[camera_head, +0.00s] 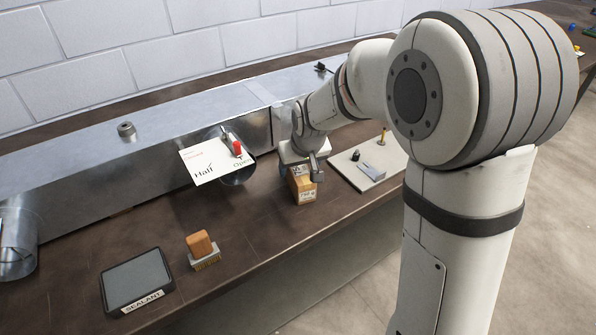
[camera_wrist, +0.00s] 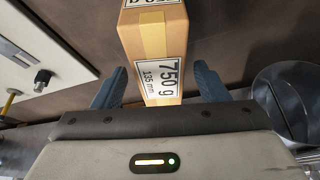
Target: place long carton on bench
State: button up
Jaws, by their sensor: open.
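The long carton (camera_head: 303,188) is a brown box with white labels, standing on the dark bench (camera_head: 262,215) below my gripper in the head view. In the wrist view the carton (camera_wrist: 155,48) shows a label reading "750 g, 135 mm" and a tape strip. My gripper (camera_wrist: 158,88) is open, with one blue-grey finger on each side of the carton's near end. Small gaps show between the fingers and the carton. In the head view my gripper (camera_head: 312,172) partly hides the carton's top.
A white board (camera_head: 366,168) with small fittings lies right of the carton. A sealant tray (camera_head: 137,278) and an orange block on a grey base (camera_head: 202,250) sit front left.

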jog(key=v, duration=0.7)
jog(key=shift+s+r+p, duration=0.15)
jog(key=shift+r+p, duration=0.15)
jog(key=shift+r, duration=0.1)
jog(key=s+d+m+g, duration=0.1)
jog(key=s+d+m, duration=0.1)
jog(key=s+d, duration=0.5)
jog(key=s+d+m+g+h, duration=0.1)
jog(key=s+d, duration=0.6)
jog(key=s, duration=0.7)
jog(key=shift+s+d+f+m+h, duration=0.2)
jog(key=shift+d+f+m+h, duration=0.1)
jog(key=shift+d+m, duration=0.15)
